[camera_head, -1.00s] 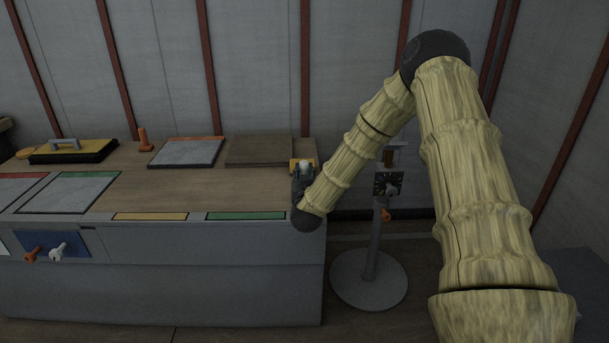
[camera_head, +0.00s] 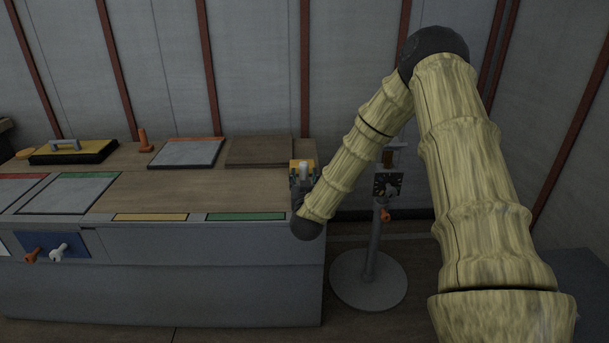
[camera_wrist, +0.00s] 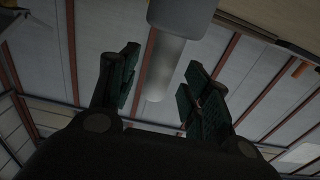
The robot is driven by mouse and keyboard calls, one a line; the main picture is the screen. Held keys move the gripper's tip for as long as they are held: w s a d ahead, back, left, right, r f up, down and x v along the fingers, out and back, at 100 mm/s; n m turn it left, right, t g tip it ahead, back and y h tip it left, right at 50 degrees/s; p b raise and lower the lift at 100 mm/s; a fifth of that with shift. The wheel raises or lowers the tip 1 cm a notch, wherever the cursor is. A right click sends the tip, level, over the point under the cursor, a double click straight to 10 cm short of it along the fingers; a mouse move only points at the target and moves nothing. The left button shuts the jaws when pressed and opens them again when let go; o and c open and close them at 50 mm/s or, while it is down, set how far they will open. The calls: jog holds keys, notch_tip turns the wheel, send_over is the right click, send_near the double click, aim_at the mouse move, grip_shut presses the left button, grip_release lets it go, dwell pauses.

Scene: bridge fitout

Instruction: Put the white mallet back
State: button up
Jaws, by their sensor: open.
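A white mallet (camera_wrist: 160,65) shows in the wrist view, its wider head at the top edge and its shaft running down between my fingers. My gripper (camera_wrist: 160,88) is open, with a dark green-padded finger on each side of the shaft and visible gaps. In the head view, a small white upright piece (camera_head: 303,170), which looks like the same mallet, stands at my gripper (camera_head: 302,178) by the counter's right end. A yellow block (camera_head: 295,163) is directly behind it. My wrist partly hides this spot, so I cannot tell what supports the mallet.
The wooden counter (camera_head: 190,190) is clear in the middle. An orange upright piece (camera_head: 143,140), grey panels (camera_head: 187,152) and a black-yellow case (camera_head: 75,150) lie toward the back. A blue panel (camera_head: 40,240) carries orange and white knobs. A round-based stand (camera_head: 370,280) is right of the counter.

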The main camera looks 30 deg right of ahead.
jog(key=v, duration=0.9)
jog(key=s+a+f+n+g+y, duration=0.1)
jog(key=s+a+f+g+y, duration=0.15)
jog(key=s+a+f, duration=0.4)
jog(key=s+a+f+n+g+y, duration=0.1)
jog(key=s+a+f+n+y, duration=0.15)
jog(key=f, duration=0.65)
jog(key=s+a+f+n+g+y, duration=0.1)
jog(key=s+a+f+g+y, duration=0.15)
jog(key=s+a+f, duration=0.45)
jog(key=s+a+f+g, duration=0.2)
jog(key=s+f+g, duration=0.1)
jog(key=s, duration=0.6)
jog(key=s+a+f+n+g+y, duration=0.1)
jog(key=s+a+f+g, duration=0.1)
jog(key=s+f, duration=0.3)
jog(key=s+a+f+g+y, duration=0.1)
jog(key=s+f+g, duration=0.3)
jog(key=s, duration=0.8)
jog(key=shift+s+a+f+p, duration=0.3)
jog(key=shift+s+a+f, duration=0.05)
jog(key=shift+a+f, duration=0.2)
jog(key=shift+n, duration=0.25)
notch_tip(320, 180, up, 20)
jog(key=p, duration=1.9)
jog(key=shift+f, duration=0.2)
